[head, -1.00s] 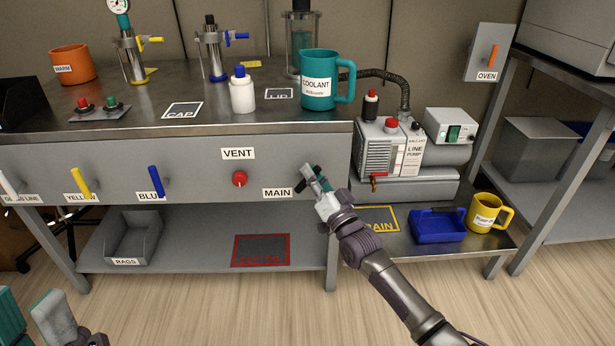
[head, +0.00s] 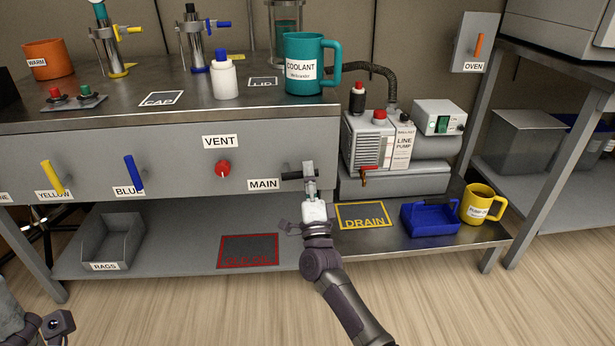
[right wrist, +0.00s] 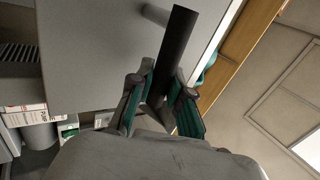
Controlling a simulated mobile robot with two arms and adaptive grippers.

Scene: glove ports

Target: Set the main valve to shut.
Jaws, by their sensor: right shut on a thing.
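The main valve's black handle (head: 296,175) is on the grey bench front, just right of the MAIN label (head: 263,184). In the head view it lies about level, left to right. My right gripper (head: 309,178) is at the handle, shut on it and covering part of it. In the right wrist view the black handle (right wrist: 176,50) runs between the two green-padded fingers (right wrist: 160,98). A part of my left arm's end (head: 55,325) shows at the bottom left, cut off by the picture edge; its fingers cannot be made out.
A red VENT knob (head: 223,169) is left of the valve, then the blue handle (head: 134,174) and yellow handle (head: 52,177). The line pump (head: 376,145) with a red-handled tap (head: 368,170) stands right of it. The blue tray (head: 430,218) and yellow mug (head: 480,204) are on the low shelf.

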